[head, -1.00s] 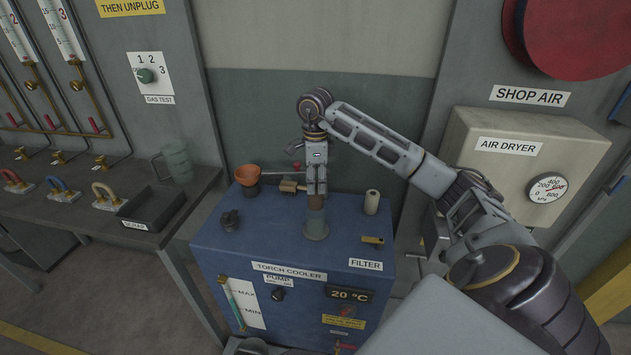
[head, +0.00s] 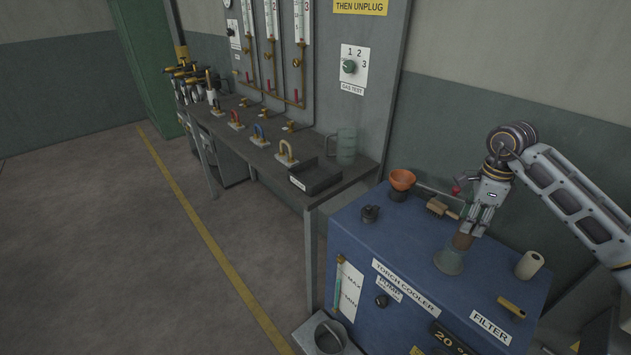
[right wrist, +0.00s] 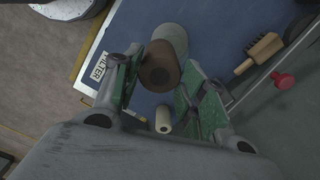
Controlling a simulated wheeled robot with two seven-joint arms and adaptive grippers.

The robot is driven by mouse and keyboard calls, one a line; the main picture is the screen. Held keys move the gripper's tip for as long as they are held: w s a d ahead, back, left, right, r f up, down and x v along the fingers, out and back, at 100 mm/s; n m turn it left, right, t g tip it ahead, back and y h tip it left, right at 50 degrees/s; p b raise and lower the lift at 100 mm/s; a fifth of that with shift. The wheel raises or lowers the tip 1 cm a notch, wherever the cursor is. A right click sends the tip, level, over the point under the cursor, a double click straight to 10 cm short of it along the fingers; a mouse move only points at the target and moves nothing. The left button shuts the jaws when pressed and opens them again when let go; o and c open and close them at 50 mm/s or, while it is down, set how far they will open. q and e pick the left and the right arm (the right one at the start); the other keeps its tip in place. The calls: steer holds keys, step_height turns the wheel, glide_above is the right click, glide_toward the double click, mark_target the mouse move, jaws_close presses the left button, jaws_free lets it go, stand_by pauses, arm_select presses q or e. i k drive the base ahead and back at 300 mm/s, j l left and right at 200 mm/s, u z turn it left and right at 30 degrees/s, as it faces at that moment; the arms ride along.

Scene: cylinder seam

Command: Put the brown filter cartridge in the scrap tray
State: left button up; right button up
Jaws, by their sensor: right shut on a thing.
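The brown filter cartridge (head: 463,241) is between the fingers of my right gripper (head: 472,226), which is shut on it. Its lower end meets the mouth of the grey filter housing (head: 449,262) on the blue torch cooler; how deep it sits inside is hidden. In the right wrist view the cartridge (right wrist: 158,68) shows end-on between the green-padded fingers, with the housing (right wrist: 169,38) behind it. The black scrap tray (head: 322,181) lies on the dark bench, left of the cooler, and looks empty. My left gripper is not in view.
A white cartridge (head: 529,265) stands on the cooler (head: 400,235), right of the housing. A wooden brush (head: 440,208), an orange funnel (head: 402,180) and a black knob (head: 370,213) are left of the gripper. A clear mug (head: 346,146) stands behind the tray.

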mark_target(310, 176)
steer(key=i+j+u, duration=0.2)
steer(key=i+j, duration=0.4)
steer(key=i+j+u, duration=0.15)
steer(key=i+j, duration=0.3)
steer(key=i, duration=0.25)
